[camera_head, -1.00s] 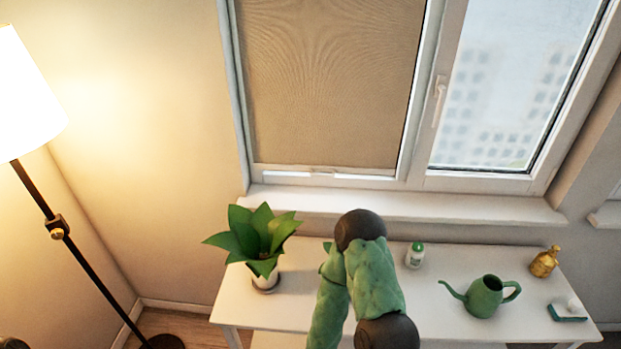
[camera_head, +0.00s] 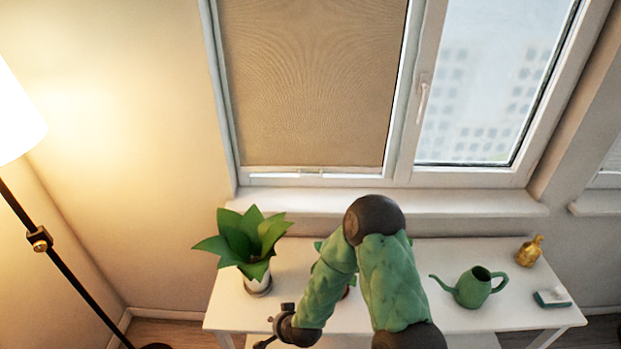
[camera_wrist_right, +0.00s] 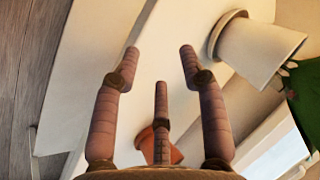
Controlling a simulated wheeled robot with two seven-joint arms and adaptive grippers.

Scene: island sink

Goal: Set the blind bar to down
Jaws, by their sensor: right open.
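A beige blind (camera_head: 310,80) covers the left window pane almost down to the lower frame. Its pale bar (camera_head: 312,172) runs along the bottom edge, just above the white sill (camera_head: 400,202). My right arm reaches over the table, bent, and its gripper (camera_head: 272,336) hangs at the table's front edge, well below and in front of the bar. In the right wrist view the right gripper (camera_wrist_right: 160,62) is open, its three fingers spread with nothing between them. The bar is not seen in the wrist view. My left gripper is out of view.
On the white table (camera_head: 440,318) stand a potted plant (camera_head: 247,240), a green watering can (camera_head: 474,288), a gold bottle (camera_head: 530,251) and a sponge (camera_head: 552,298). A terracotta pot (camera_wrist_right: 152,142) shows behind the fingers. A lamp (camera_head: 40,240) stands left.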

